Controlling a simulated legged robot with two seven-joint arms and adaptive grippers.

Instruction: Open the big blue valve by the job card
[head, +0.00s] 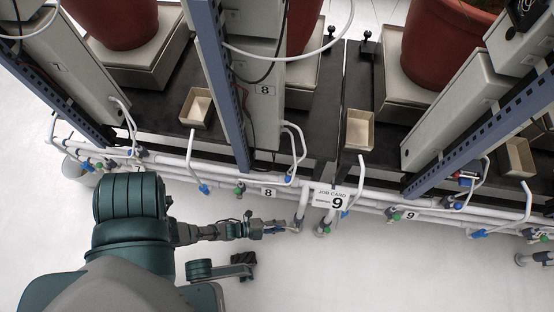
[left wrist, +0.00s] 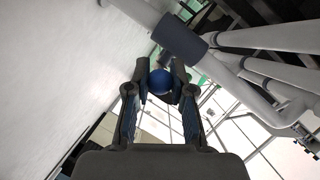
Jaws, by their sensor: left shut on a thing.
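My left gripper (head: 284,228) is at the pipe end just left of and below the card. In the left wrist view my left gripper (left wrist: 160,88) has its two fingers on either side of a round blue valve handle (left wrist: 160,81) and is shut on it. The fingers hide most of this handle in the head view. A dark collar (left wrist: 184,37) sits on the white pipe beyond it.
White pipes (head: 400,207) with small blue and green valves run along the planter bases. A blue valve (head: 204,189) hangs at left and a green one (head: 239,190) beside it. Blue-grey posts (head: 222,90) rise above the pipes. The pale floor (head: 400,275) in front is clear.

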